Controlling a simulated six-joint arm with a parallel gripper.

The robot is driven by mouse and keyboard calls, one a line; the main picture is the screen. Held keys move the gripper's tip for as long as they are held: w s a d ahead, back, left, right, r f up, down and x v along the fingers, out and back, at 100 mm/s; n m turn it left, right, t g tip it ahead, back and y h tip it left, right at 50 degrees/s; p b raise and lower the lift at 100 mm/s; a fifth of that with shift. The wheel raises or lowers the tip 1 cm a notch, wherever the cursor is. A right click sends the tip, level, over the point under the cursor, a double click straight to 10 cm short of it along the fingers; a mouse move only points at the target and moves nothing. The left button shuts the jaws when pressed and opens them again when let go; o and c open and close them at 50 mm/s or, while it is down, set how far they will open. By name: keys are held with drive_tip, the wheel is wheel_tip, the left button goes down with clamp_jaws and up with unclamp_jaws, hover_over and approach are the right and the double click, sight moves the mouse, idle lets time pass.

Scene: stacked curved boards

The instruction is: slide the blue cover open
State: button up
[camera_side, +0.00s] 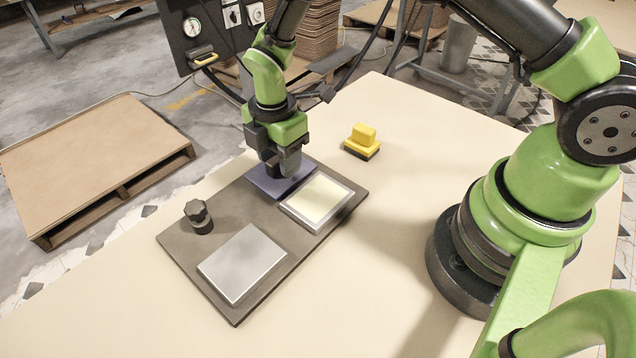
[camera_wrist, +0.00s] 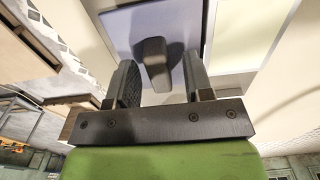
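The blue cover (camera_side: 263,183) is a flat bluish-purple plate at the far end of a dark board (camera_side: 190,255). It lies beside a pale yellow panel in a light frame (camera_side: 317,201). My gripper (camera_side: 280,165) points down over the cover and hides part of it. In the wrist view the cover (camera_wrist: 119,30) carries a dark upright handle (camera_wrist: 154,62). My gripper's two fingers (camera_wrist: 160,82) are spread on either side of the handle, with a visible gap on each side. Whether the fingertips touch the cover cannot be told.
A black knob (camera_side: 198,216) stands on the board's left part. A silver plate (camera_side: 242,263) lies at its near end. A yellow block with a dark base (camera_side: 363,140) sits on the table (camera_side: 400,200) behind the board. The table between board and arm base is clear.

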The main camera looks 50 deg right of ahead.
drive_tip(key=shift+r, duration=3.55)
drive_tip(key=s+d+r+m+t, duration=0.1)
drive_tip(key=s+r+m, duration=0.15)
drive_tip(key=r, duration=0.25)
drive_tip(key=s+d+r+m+t+y, duration=0.1)
drive_tip(key=s+r+m, duration=0.1)
drive_tip(key=r+m, duration=0.25)
drive_tip(key=s+d+r+m+t, duration=0.1)
drive_tip(key=s+r+m, duration=0.15)
drive_tip(key=r, duration=0.25)
drive_tip(key=s+d+r+m+t+y, duration=0.1)
drive_tip(key=s+r+m+t, duration=0.3)
drive_tip(key=s+m, duration=0.8)
drive_tip(key=shift+s+d+r+m, duration=0.35)
drive_tip(key=shift+s+d+r, duration=0.3)
drive_tip(key=shift+r, duration=0.05)
